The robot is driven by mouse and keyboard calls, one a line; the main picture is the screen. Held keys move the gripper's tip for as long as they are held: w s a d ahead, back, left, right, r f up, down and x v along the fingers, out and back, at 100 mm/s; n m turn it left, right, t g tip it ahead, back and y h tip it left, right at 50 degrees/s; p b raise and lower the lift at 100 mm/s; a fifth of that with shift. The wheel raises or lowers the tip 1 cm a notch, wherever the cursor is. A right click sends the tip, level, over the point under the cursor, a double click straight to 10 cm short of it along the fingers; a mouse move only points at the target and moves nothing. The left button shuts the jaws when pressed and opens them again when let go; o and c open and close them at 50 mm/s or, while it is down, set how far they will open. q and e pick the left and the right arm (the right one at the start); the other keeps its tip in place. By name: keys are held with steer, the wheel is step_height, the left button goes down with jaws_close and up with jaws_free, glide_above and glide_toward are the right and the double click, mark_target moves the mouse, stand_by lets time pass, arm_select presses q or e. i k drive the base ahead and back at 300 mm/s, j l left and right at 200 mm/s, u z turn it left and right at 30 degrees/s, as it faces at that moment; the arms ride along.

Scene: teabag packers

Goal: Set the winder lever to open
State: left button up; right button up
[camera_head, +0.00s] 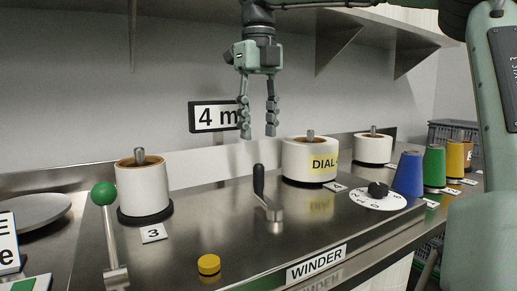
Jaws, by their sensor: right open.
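The winder (228,245) is a steel-topped unit with a "WINDER" label (317,264) on its front edge. A lever with a green ball knob (104,194) stands nearly upright at its left side, its foot on a metal pivot. A crank with a black handle (259,181) stands in the middle. My right gripper (258,134) hangs fingers down above and behind the crank, open and empty, well to the right of the green knob and higher than it. My left gripper is not in view.
White rolls stand at left (143,189), centre (309,160) and back right (373,149). A yellow button (208,264) lies between lever and label. A black-knobbed dial (378,189) and coloured cones, including a blue one (408,174), are at right. A shelf (180,18) overhangs the back.

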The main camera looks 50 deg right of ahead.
mark_target(103, 194)
steer(key=k, duration=1.5)
